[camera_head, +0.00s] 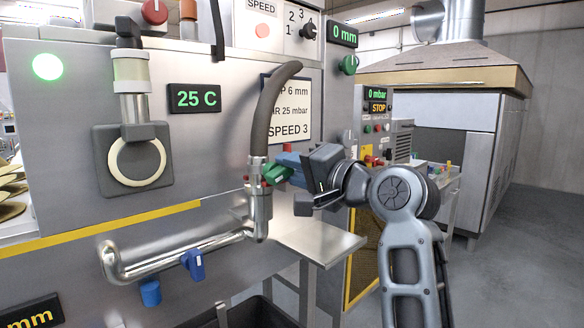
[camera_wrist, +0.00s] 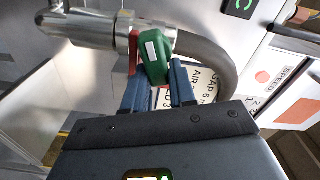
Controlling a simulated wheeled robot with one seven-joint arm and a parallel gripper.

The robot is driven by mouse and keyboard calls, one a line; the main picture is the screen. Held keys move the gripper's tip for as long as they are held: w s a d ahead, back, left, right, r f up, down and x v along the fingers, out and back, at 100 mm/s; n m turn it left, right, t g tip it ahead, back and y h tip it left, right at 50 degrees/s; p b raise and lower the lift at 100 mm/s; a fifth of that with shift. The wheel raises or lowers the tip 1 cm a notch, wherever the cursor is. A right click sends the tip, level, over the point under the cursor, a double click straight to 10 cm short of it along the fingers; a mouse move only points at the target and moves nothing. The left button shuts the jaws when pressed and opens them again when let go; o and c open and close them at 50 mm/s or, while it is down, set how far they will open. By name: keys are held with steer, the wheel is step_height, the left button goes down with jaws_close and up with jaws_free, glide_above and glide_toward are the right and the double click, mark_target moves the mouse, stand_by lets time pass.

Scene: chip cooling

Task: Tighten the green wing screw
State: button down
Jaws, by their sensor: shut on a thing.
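The green wing screw (camera_head: 275,174) sits on the metal hose fitting (camera_head: 258,200), where the dark grey hose (camera_head: 272,110) joins the steel pipe. My gripper (camera_head: 290,168) reaches it from the right and is shut on it. In the wrist view the green wing screw (camera_wrist: 154,60) shows a white mark and lies between the blue fingertips of my gripper (camera_wrist: 156,82). A red part (camera_wrist: 133,50) sits just beside it on the fitting. The inner ends of the fingers are partly hidden by the wing.
A blue-handled valve (camera_head: 193,264) hangs on the steel pipe (camera_head: 170,258) at lower left. A metal shelf (camera_head: 318,240) juts out below my gripper. A "25 C" display (camera_head: 194,97) and a printed sign (camera_head: 288,105) are on the panel behind.

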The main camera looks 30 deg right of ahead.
steer(key=shift+f, duration=0.1)
stand_by(0.3)
steer(key=c, duration=1)
jaws_free()
steer(key=b+v, duration=0.1)
steer(key=v, duration=0.6)
steer(key=shift+s+b, duration=0.35)
steer(key=shift+o, duration=0.3)
steer(key=shift+d, duration=0.15)
